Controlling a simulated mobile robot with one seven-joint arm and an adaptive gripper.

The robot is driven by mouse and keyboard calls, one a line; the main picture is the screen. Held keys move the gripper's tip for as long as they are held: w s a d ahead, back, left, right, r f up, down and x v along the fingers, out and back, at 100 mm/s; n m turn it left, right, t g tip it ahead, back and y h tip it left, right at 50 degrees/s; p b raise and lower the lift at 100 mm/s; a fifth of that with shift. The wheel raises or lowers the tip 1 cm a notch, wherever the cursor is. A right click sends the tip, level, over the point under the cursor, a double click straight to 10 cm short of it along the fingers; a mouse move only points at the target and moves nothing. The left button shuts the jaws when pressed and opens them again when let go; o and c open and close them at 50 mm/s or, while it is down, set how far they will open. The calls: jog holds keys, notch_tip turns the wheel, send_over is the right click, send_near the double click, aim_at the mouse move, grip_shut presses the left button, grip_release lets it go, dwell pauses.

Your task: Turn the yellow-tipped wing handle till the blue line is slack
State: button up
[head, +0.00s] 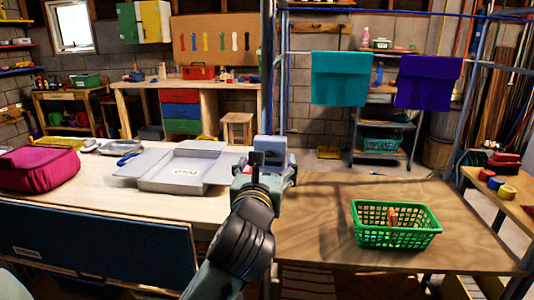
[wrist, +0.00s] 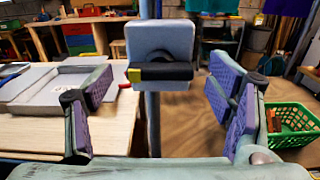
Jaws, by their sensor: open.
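The wing handle (wrist: 165,72) is a black horizontal bar with a yellow tip at its left end, in the wrist view. It sits on the front of a grey-blue block (wrist: 170,38) on an upright post. My gripper (wrist: 160,98) is open, with one purple-padded finger on each side of the handle and apart from it. In the head view my gripper (head: 264,178) is just below the block (head: 271,146); I cannot make out the handle there. The blue line (head: 400,14) runs nearly straight across the top right. A teal towel (head: 340,78) and a purple towel (head: 428,82) hang below it.
A green basket (head: 398,240) stands on the wooden table to the right. A grey box with open flaps (head: 185,170) and a magenta bag (head: 38,168) lie on the pale table to the left. The wood around the basket is clear.

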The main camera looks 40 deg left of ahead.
jog(key=shift+w+a, duration=0.3)
jog(key=shift+w, duration=0.25)
jog(key=shift+c, duration=0.5)
jog(key=c, duration=1.1)
